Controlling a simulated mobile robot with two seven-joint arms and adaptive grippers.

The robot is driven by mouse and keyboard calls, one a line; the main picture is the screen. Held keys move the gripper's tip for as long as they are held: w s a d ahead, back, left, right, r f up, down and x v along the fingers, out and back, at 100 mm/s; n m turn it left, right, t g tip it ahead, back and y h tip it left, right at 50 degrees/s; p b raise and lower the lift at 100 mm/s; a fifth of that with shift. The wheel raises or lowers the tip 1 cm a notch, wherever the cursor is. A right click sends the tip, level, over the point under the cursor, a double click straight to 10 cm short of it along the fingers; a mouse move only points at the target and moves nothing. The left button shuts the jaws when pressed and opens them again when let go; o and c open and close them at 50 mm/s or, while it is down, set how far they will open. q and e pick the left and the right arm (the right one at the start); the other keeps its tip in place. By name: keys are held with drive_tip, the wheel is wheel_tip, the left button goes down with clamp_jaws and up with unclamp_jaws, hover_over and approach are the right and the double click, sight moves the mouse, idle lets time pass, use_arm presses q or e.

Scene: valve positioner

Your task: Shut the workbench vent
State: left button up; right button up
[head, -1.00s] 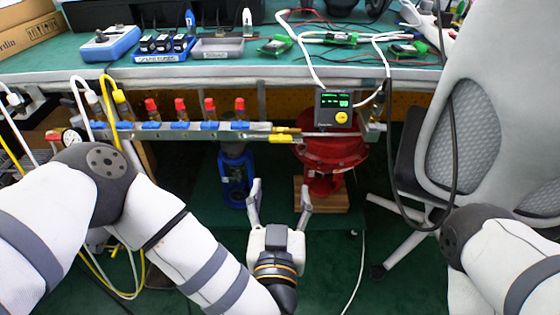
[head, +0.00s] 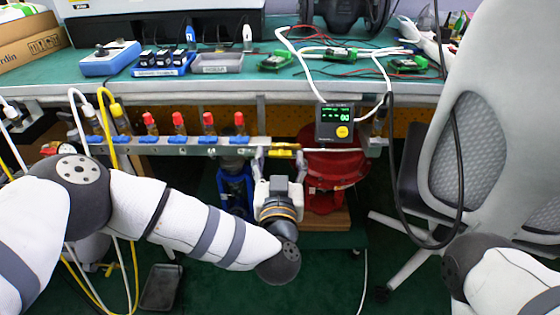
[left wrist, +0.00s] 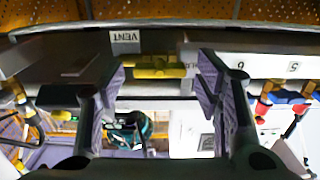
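A yellow valve handle (left wrist: 157,68) sits on the rail beside an upside-down VENT label (left wrist: 125,37) in the left wrist view. In the head view the yellow handle (head: 286,152) lies along the rail at its right part, below the bench edge. My left gripper (head: 278,158) is open just in front of the rail. In the left wrist view its fingers stand apart, with the handle showing between and beyond the fingertips (left wrist: 162,80); I see no grip on it. My right arm shows at lower right, but its gripper is out of view.
The rail (head: 180,146) carries several red-topped valves (head: 179,123) to the left. A positioner box with a green display (head: 337,123) hangs right of the handle, above a red actuator (head: 335,172). A grey chair (head: 480,150) stands at right. The workbench (head: 270,88) overhangs the rail.

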use_arm(q)
drive_tip(key=c, duration=0.8)
drive_tip(key=shift+c, duration=0.2)
drive_tip(key=n+p, duration=0.1)
drive_tip(key=n, duration=0.2)
drive_tip(key=shift+r, duration=0.1)
drive_tip(key=n, duration=0.3)
drive_tip(key=shift+n+p, duration=0.3)
drive_tip(key=shift+n, duration=0.1)
drive_tip(key=n, duration=1.1)
drive_tip(key=shift+b, duration=0.35)
